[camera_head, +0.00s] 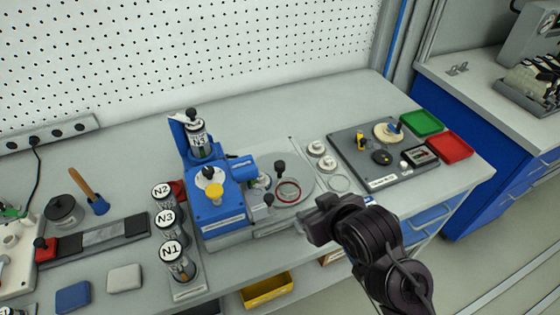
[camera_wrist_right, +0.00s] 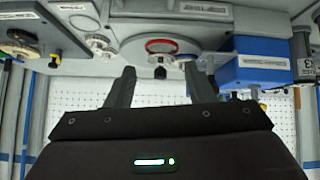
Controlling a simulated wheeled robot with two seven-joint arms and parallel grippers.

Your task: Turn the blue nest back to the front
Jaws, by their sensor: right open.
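The blue machine (camera_head: 215,200) stands mid-bench with a round grey turntable (camera_head: 306,180) on its right. A nest with a red ring (camera_head: 289,191) lies on the turntable's near right part, with a black knob (camera_head: 280,168) standing just behind it. In the right wrist view the open, empty fingers (camera_wrist_right: 160,82) point toward the red ring (camera_wrist_right: 161,45). My left gripper is not visible.
Canisters N1 (camera_head: 177,262), N3 and N2 stand left of the machine. To the right are small round parts (camera_head: 317,148), a grey tray (camera_head: 350,153) with parts, a green bin (camera_head: 421,123) and a red bin (camera_head: 450,147). A yellow bin (camera_head: 267,291) sits below the bench edge.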

